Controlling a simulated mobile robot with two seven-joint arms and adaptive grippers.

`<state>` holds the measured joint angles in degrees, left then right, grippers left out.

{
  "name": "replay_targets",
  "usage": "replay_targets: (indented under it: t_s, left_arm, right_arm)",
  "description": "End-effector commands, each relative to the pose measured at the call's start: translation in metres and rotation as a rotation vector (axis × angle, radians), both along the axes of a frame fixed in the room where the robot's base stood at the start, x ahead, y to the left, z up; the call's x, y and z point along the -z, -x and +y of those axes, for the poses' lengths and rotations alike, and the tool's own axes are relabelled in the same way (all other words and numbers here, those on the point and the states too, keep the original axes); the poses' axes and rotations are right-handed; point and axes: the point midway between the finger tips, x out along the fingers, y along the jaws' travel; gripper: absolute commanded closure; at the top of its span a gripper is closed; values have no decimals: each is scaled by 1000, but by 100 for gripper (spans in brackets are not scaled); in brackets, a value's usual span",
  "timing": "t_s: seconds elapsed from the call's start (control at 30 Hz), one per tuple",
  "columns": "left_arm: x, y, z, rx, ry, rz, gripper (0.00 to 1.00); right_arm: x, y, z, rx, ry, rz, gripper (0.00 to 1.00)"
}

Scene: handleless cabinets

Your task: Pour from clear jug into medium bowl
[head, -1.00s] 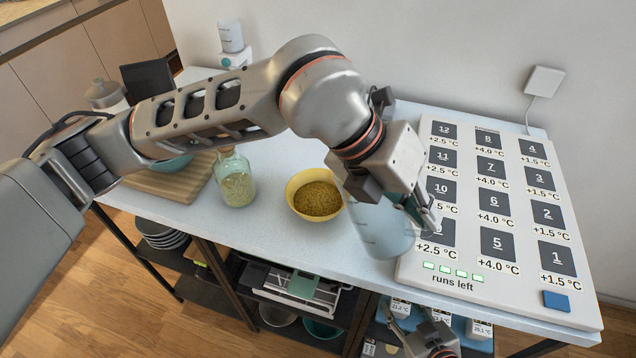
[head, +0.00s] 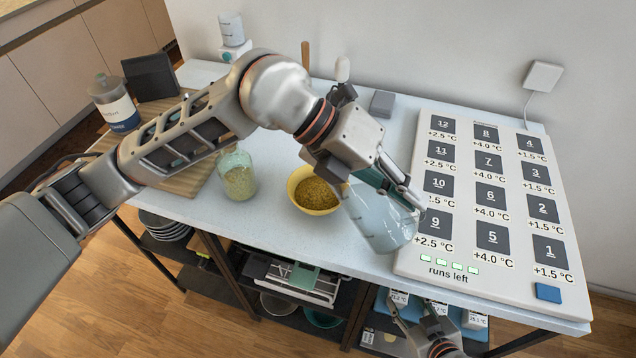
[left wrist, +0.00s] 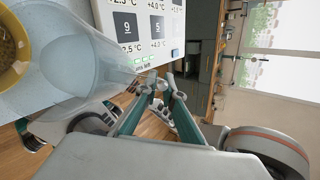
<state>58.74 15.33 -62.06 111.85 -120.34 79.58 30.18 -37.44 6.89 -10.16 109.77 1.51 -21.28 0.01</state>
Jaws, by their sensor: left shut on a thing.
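The clear jug (head: 380,225) is tilted, its mouth end toward the yellow bowl and its base toward the lower right. My left gripper (head: 402,196) is shut on it from above. The yellow bowl (head: 298,200), holding yellow-brown grains, stands upright on the table just left of the jug's mouth. In the left wrist view the jug (left wrist: 75,65) fills the upper left, beside my left gripper (left wrist: 160,82), with the bowl's rim (left wrist: 24,62) at the edge. My right gripper (head: 411,304) is low, in front of the table, its fingers apart and empty.
A glass jar (head: 238,180) of pale grains stands left of the bowl. A white panel (head: 465,265) with dark numbered squares lies to the right. A wooden board (head: 182,180) and a labelled bottle (head: 115,105) are at the left. Bare table (head: 290,245) lies in front of the bowl.

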Motion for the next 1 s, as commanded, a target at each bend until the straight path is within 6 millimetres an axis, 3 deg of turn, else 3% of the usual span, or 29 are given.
replay_targets:
  t_s: [1.0]
  left_arm:
    - [-6, -6, 6, -1, 89, 74, 100]
  right_arm:
    - [-1, 0, -2, 0, 4, 2, 60]
